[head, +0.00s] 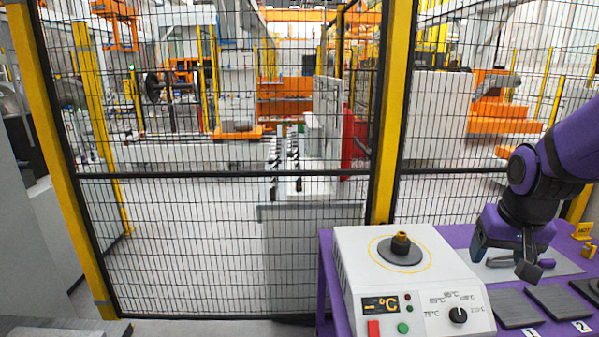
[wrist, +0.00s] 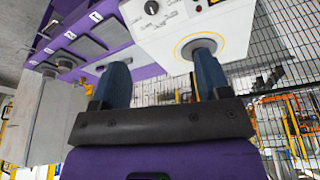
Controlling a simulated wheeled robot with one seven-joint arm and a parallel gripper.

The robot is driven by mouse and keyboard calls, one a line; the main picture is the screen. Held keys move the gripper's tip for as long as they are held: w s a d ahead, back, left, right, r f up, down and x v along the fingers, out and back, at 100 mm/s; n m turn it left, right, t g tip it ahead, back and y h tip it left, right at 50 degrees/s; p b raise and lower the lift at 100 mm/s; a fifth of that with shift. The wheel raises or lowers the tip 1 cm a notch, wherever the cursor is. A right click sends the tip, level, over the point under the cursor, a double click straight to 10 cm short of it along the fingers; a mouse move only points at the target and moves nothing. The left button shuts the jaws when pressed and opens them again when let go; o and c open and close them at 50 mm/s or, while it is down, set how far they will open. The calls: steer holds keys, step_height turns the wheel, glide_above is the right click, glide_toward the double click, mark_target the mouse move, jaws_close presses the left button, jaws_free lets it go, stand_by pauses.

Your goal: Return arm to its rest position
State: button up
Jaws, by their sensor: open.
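My gripper (head: 505,262) hangs from my purple and black arm (head: 535,185) at the right of the head view, over the purple table (head: 327,270). Its two dark blue fingers stand apart with nothing between them in the wrist view (wrist: 160,78). The gripper is to the right of the white heater box (head: 395,262).
Grey pads (head: 516,309) with number labels lie along the table's front right. A yellow bracket (head: 583,231) stands at the back right. A black mesh fence with yellow posts (head: 392,110) runs behind the table. Grey floor is open beyond the fence.

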steer(key=s+a+r+n+t+y, duration=0.1)
steer(key=s+a+r+n+t, duration=0.1)
steer(key=s+r, duration=0.9)
steer(key=s+a+n, duration=0.1)
steer(key=s+a, duration=0.1)
steer(key=shift+a+r, duration=0.2)
steer(key=shift+a, duration=0.2)
